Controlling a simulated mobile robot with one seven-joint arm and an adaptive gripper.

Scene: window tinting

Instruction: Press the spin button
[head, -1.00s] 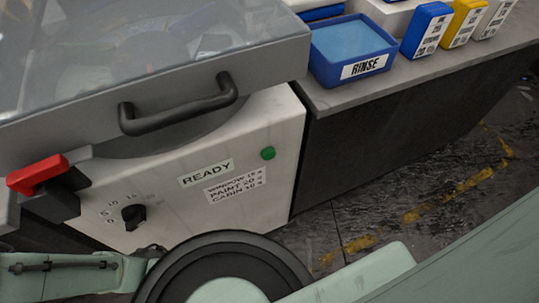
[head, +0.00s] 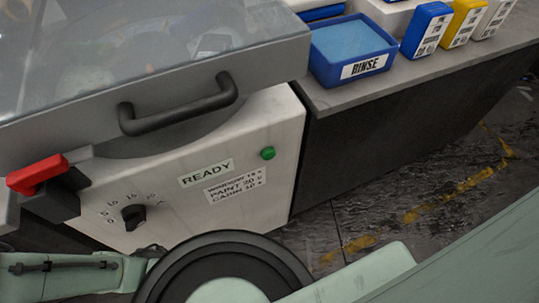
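A round green button (head: 268,153) sits on the white front panel (head: 283,188) of a machine, right of a READY label (head: 205,173). Nothing touches the button. A black knob (head: 133,216) with a number scale around it is lower left on the same panel. The machine's clear-topped lid (head: 160,45) with its black handle (head: 178,108) is down. A red-handled latch (head: 38,174) is at the lid's left front. My gripper is out of view; only green and black links of my arm show at the bottom.
A counter (head: 425,62) on the right holds a blue RINSE tray (head: 322,68) and blue, yellow and white labelled boxes. Dark floor with worn yellow lines is open at right.

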